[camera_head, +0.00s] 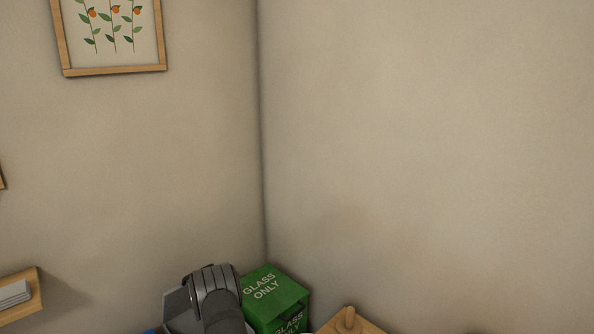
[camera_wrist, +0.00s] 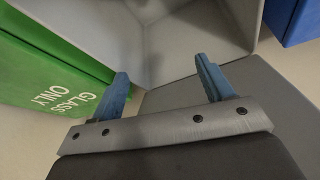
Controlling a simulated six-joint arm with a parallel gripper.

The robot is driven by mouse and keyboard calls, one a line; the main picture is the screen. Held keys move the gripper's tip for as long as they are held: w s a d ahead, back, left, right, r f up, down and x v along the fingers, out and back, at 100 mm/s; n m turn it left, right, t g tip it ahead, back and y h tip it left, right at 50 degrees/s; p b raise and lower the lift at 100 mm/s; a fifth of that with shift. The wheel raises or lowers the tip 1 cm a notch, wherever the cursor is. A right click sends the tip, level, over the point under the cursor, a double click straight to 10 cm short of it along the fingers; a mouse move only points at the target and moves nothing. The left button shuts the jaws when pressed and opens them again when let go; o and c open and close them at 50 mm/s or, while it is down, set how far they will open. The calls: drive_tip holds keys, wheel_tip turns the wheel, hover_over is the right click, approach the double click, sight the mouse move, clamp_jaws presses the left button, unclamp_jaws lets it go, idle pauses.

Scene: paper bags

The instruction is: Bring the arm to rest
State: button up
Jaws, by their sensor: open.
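My gripper (camera_wrist: 162,68) shows in the wrist view with its two blue fingers spread apart. Nothing is between them. The fingers point toward a grey open bin (camera_wrist: 190,30), whose inner walls and bottom look empty where visible. In the head view a grey and black part of my arm stands at the bottom, left of centre. The fingers cannot be made out there.
A green "GLASS ONLY" bin (camera_head: 272,294) stands right of my arm in the room corner; it also shows in the wrist view (camera_wrist: 50,65). A blue bin (camera_wrist: 294,20) is at the upper right there. A wooden shelf (camera_head: 36,293) and a framed picture (camera_head: 115,70) are on the left wall.

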drive_tip(key=v, duration=1.6)
drive_tip(key=x, duration=1.8)
wheel_tip(320, 180, up, 7)
drive_tip(key=w+d+r+m+h, duration=0.1)
drive_tip(key=d+r+m, duration=0.2)
drive_tip(key=d, duration=0.9)
drive_tip(key=w+d+r+m+h, duration=0.1)
drive_tip(key=d+m, duration=0.4)
drive_tip(key=d, duration=0.7)
drive_tip(key=w+d+r+m+h, duration=0.1)
drive_tip(key=d+r, duration=0.5)
drive_tip(key=d, duration=0.6)
drive_tip(key=m+h, duration=0.1)
drive_tip(key=m, duration=0.1)
drive_tip(key=shift+d+m, duration=0.25)
drive_tip(key=shift+m, duration=0.15)
drive_tip(key=shift+c, duration=0.2)
